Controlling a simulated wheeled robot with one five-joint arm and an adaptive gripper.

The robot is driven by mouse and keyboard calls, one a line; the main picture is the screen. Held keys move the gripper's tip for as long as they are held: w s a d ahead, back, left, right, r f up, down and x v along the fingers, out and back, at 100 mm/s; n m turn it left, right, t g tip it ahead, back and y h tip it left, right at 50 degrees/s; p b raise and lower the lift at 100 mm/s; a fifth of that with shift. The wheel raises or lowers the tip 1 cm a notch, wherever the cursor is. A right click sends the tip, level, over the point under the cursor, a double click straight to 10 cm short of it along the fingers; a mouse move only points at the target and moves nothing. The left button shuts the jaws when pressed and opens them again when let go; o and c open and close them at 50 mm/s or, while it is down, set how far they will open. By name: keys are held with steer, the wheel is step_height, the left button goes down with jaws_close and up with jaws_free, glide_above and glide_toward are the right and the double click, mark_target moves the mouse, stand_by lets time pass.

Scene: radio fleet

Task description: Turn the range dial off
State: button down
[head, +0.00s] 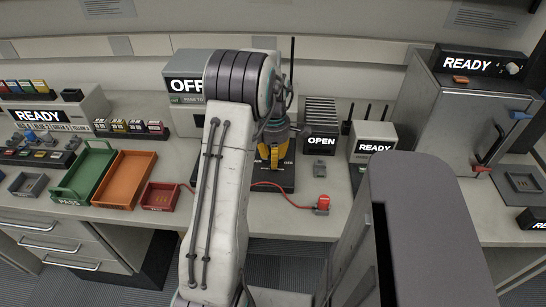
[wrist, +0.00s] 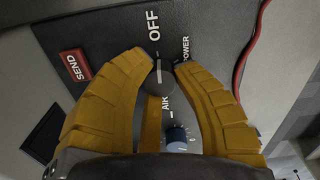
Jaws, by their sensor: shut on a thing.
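In the wrist view, a dark round dial (wrist: 159,76) with a pale pointer line sits on a dark panel (wrist: 112,30). The line points towards the word OFF. I cannot read a "range" label on it. My gripper (wrist: 166,62) is shut on this dial, with its yellow fingertips at either side. Below it is a small blue knob (wrist: 177,138) by the label AIR. In the head view my gripper (head: 274,157) is over the dark panel on the bench; the dial is hidden there.
A red SEND button (wrist: 75,65) is on the panel. A red cable (head: 270,184) runs to a red plug (head: 323,203) on the bench. Green (head: 83,172) and orange (head: 126,180) trays and a small red tray (head: 157,196) stand to the left.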

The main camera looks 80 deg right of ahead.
steer(key=shift+s+a+f+n, duration=0.1)
steer(key=shift+f+n, duration=0.05)
steer(key=shift+n, duration=0.25)
steer(key=c, duration=0.9)
jaws_free()
steer(key=shift+c, duration=0.2)
steer(key=shift+d+r, duration=0.2)
steer(key=shift+r, duration=0.4)
step_height(320, 180, up, 11)
steer(key=shift+a, duration=0.1)
